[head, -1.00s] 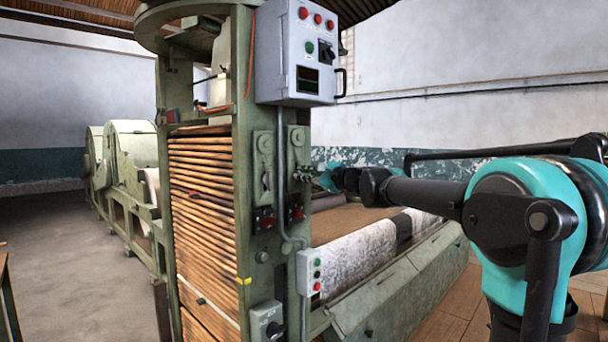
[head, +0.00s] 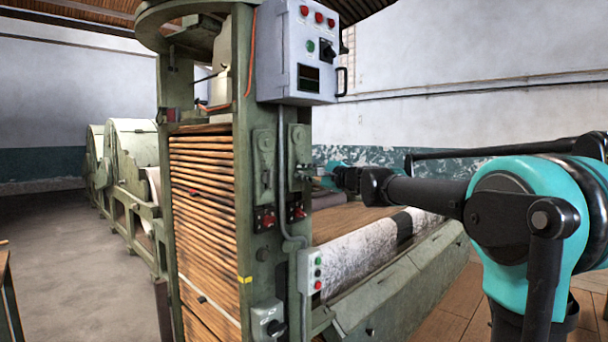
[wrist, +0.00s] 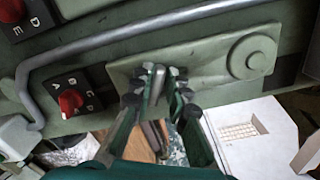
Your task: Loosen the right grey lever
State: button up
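The right grey lever (wrist: 153,85) is on a pale green plate (wrist: 205,65) with a round pivot boss, on the machine's post. The plate also shows in the head view (head: 298,141). My gripper (wrist: 160,76) is at the end of the plate away from the boss, its fingers drawn together on the lever. The fingers and pads hide most of the lever. In the head view my gripper (head: 303,171) reaches the post from the right. A similar plate with the left lever (head: 265,183) stands beside it, clear of my gripper.
A red rotary switch (wrist: 70,102) sits close to the plate, and a grey conduit (wrist: 150,25) runs past it. A grey control box (head: 298,52) hangs above, and a small button box (head: 310,271) is below. The roller bed (head: 365,255) lies under my arm.

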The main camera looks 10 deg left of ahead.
jog(key=shift+o, duration=1.3)
jog(key=shift+w+a, duration=0.1)
jog(key=shift+f, duration=0.1)
jog(key=v, duration=1.2)
